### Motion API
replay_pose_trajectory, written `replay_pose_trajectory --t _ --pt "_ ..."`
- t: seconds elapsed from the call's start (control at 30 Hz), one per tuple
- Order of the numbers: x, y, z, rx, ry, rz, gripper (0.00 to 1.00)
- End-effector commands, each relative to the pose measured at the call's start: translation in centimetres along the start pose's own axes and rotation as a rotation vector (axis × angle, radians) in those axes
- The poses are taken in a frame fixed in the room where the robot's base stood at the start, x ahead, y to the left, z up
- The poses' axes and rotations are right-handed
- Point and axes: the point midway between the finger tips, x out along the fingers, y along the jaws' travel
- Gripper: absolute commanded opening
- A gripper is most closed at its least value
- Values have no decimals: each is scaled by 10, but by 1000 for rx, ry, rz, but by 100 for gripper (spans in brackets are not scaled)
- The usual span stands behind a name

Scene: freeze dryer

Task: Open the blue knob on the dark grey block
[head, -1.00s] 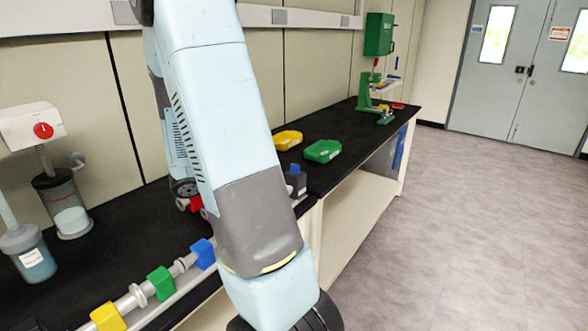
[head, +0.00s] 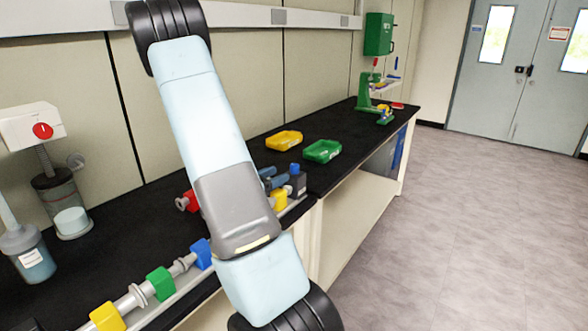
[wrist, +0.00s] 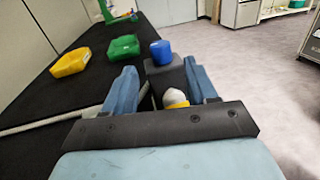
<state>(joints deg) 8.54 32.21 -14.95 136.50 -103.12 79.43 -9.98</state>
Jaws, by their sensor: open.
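The dark grey block (head: 298,183) stands near the front edge of the black bench, with the blue knob (head: 294,168) on its top. In the wrist view the block (wrist: 166,76) and the knob (wrist: 161,52) show ahead, between the lines of the two blue fingers. My gripper (wrist: 161,80) is open, one finger on each side of the block in that view. In the head view my gripper (head: 275,179) is just left of the block, partly hidden by my arm. Whether the fingers touch the block cannot be told.
A yellow block (head: 280,200) sits below my gripper. Along the pipe at the front are blue (head: 201,254), green (head: 160,283) and yellow (head: 107,317) blocks. Yellow (head: 284,140) and green (head: 322,151) bins stand beyond, with bare bench around them.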

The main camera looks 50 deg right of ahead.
Motion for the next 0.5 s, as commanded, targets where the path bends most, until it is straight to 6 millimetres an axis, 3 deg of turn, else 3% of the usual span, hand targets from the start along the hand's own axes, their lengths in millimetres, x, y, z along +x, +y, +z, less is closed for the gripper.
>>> replay_pose_trajectory --t 0.2,0.5 --pt "40 -1 0 1 0 -4 57" --pt "78 0 0 1 0 -2 57"
